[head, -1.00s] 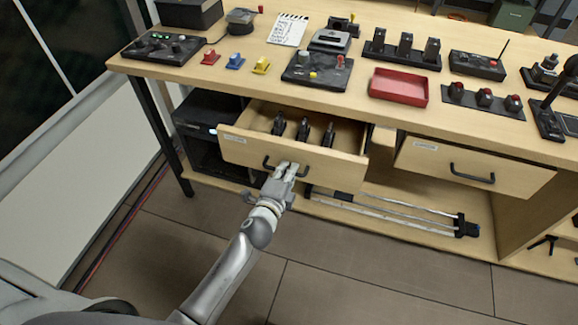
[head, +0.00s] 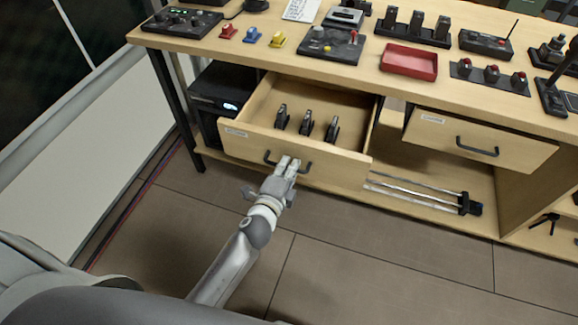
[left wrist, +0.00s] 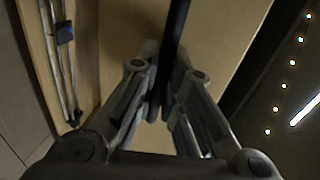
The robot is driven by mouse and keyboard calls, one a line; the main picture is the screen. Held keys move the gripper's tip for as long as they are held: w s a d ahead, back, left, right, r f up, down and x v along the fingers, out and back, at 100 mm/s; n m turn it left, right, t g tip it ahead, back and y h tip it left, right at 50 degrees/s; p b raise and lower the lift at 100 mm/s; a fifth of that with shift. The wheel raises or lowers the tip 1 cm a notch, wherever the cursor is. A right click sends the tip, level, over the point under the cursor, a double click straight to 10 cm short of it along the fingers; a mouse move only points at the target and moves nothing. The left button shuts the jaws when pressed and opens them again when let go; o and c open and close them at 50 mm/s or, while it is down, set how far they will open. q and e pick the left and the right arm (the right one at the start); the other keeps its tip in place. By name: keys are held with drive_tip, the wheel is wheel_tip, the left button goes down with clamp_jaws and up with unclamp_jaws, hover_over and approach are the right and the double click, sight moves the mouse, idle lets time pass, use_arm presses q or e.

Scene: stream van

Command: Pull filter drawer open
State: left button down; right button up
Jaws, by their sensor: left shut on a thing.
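The filter drawer (head: 235,143) is the left drawer under the bench top and stands well out, with several dark items (head: 306,123) standing inside it. Its front carries a black bar handle (head: 305,168) and a small white label. My left gripper (head: 289,166) is at this handle, its fingers shut on the bar. In the left wrist view the dark handle bar (left wrist: 178,22) runs up from between the fingers (left wrist: 168,95) in front of the pale wood. My right gripper is not in view.
The bench top (head: 290,58) holds switch boxes, coloured clips and a red tray (head: 409,62). Silver tripod legs (head: 415,191) lie on the low shelf. The floor (head: 350,260) in front is clear.

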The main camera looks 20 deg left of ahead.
use_arm(q)
drive_tip(key=c, duration=1.5)
unclamp_jaws()
drive_tip(key=v, duration=1.2)
drive_tip(key=shift+f, duration=0.1)
